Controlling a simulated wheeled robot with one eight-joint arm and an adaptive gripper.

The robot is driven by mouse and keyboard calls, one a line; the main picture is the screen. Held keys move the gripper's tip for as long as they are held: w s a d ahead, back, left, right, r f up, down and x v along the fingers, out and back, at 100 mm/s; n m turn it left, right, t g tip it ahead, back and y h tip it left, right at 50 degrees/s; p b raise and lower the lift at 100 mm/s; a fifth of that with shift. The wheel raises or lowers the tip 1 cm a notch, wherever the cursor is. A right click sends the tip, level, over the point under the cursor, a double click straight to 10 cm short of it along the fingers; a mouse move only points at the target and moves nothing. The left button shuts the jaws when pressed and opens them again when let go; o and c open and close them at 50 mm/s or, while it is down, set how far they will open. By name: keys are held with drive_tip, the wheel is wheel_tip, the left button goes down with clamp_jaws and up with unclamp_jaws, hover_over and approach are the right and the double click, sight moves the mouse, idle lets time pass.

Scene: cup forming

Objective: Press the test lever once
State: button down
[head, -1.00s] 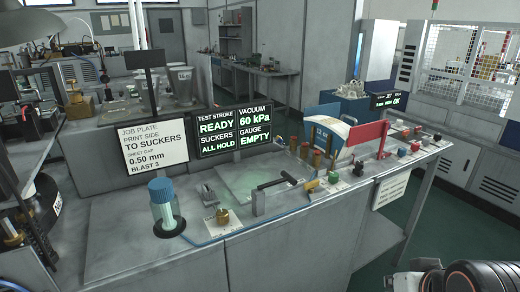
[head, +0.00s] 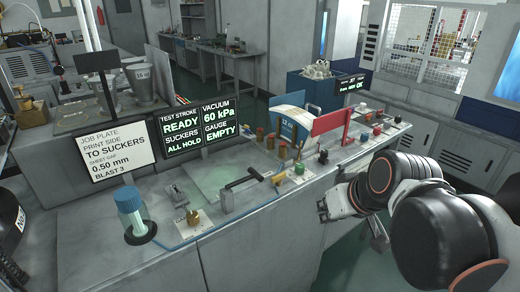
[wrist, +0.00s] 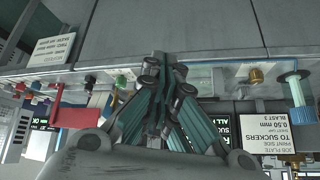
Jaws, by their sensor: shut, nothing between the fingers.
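A lever with a black bar handle (head: 243,180) stands on a small grey block on the bench, in front of the display panel (head: 195,130). The panel reads test stroke READY and gauge EMPTY. My gripper (head: 322,210) is at the bench's front edge, to the right of the lever and apart from it. In the wrist view, which looks upside down, my gripper (wrist: 165,62) has its fingers together with nothing between them. I cannot make out the lever there; the fingers cover the middle of the bench.
A blue-capped bottle (head: 131,213) and a brass fitting (head: 193,218) stand left of the lever. Several coloured knobs, a red panel (head: 331,121) and a blue-and-white carton (head: 289,120) stand to the right. The job plate (head: 103,146) is behind. The bench front (head: 240,240) is clear.

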sight(241, 181)
drive_tip(key=w+a+r+n+y+p, duration=0.1)
drive_tip(key=w+a+r+p, duration=0.1)
drive_tip(key=w, duration=0.4)
drive_tip(key=w+a+r+n+y+p, duration=0.1)
drive_tip(key=w+a+r+y+p, duration=0.1)
drive_tip(key=w+p, duration=0.3)
drive_tip(key=w+a+r+n+y+p, duration=0.1)
drive_tip(key=w+a+r+n+p, duration=0.1)
drive_tip(key=w+a+r+p, duration=0.2)
drive_tip(key=w, duration=0.3)
drive_tip(key=shift+r, duration=0.35)
drive_tip(key=shift+w, duration=0.1)
drive_tip(key=s+f+b+x, duration=0.2)
drive_tip(key=b+x, duration=0.1)
drive_tip(key=x, duration=1)
drive_tip(key=shift+d, duration=0.25)
drive_tip(key=shift+s, duration=0.1)
